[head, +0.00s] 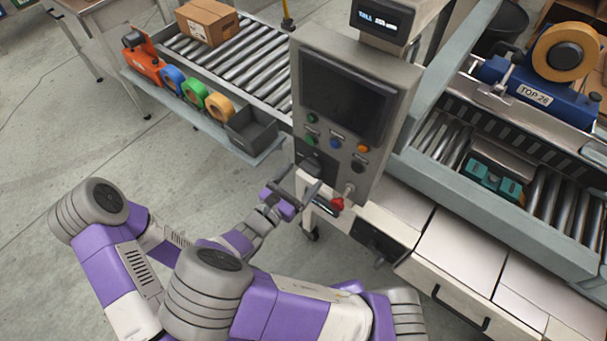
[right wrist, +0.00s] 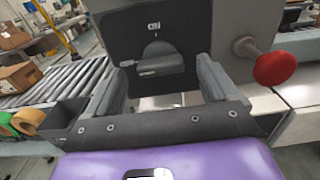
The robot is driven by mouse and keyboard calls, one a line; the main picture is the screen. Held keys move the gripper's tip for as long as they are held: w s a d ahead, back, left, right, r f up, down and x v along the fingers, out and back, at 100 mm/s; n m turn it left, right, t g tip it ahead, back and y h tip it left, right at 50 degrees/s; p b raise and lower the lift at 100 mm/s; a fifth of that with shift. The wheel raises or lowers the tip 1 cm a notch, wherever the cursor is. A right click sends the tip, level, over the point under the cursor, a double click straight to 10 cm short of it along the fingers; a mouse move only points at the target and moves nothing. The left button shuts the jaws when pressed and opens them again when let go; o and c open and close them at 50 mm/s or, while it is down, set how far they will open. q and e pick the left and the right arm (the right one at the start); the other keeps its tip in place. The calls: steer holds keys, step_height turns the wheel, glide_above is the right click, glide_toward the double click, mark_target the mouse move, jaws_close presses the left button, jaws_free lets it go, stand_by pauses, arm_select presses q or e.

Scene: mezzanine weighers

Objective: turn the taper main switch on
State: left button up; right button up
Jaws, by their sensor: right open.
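The taper main switch is a dark rotary switch (right wrist: 158,62) low on the grey control panel (head: 350,125). In the right wrist view its handle lies roughly level, pointing left, below an "ON" label and a small mark. In the head view the switch (head: 314,163) is partly hidden by my right gripper (head: 299,183). That gripper is open and empty just in front of the switch. In the right wrist view its fingers (right wrist: 163,82) stand on either side of the handle and slightly below it, with no clear contact. My left gripper is not in view.
Buttons and a dark screen are above. A roller conveyor (head: 265,65) with a carton and tape rolls lies left; the taper (head: 535,95) stands right.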

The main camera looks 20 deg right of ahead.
steer(key=shift+x, duration=0.9)
steer(key=c, duration=1.1)
steer(key=shift+o, duration=0.2)
